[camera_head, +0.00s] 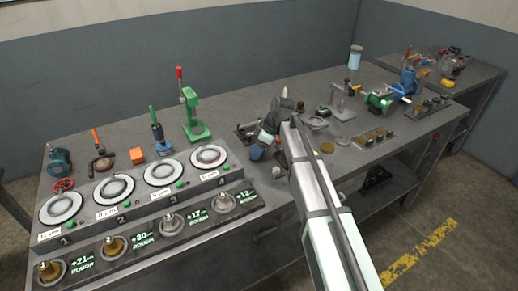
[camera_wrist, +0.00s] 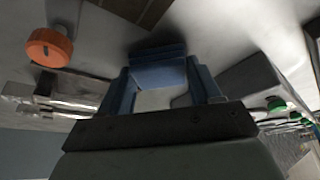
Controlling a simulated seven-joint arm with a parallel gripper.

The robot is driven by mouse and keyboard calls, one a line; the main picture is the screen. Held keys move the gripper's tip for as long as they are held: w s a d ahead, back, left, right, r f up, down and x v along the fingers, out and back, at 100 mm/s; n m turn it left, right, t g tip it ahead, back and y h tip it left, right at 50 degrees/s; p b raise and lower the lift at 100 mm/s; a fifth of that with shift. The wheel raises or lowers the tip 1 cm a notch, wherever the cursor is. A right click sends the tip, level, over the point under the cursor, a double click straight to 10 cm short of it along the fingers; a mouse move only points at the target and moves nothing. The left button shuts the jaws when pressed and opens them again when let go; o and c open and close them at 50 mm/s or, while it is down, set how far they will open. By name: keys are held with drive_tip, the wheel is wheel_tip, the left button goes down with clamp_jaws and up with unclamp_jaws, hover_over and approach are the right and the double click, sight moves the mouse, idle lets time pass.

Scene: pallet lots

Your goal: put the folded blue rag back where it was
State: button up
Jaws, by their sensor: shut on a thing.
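My gripper (camera_head: 265,142) is over the bench, just right of the numbered dial panel, partly hidden behind my own arm. A small blue shape, the folded blue rag (camera_head: 256,152), shows at its fingertips. In the wrist view, the blue rag (camera_wrist: 158,72) sits between the two fingers of my gripper (camera_wrist: 160,82), which are shut on it.
The numbered panel (camera_head: 115,203) with several round pads is left of my gripper. A green press (camera_head: 192,115) stands behind it. A dark tray (camera_head: 245,132) is close behind my gripper. A brass-filled tray (camera_head: 373,139) is to the right. An orange round thing (camera_wrist: 50,47) shows in the wrist view.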

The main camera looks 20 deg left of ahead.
drive_tip(key=o, duration=0.9)
drive_tip(key=shift+f, duration=0.1)
drive_tip(key=v, duration=1.2)
drive_tip(key=shift+o, duration=0.4)
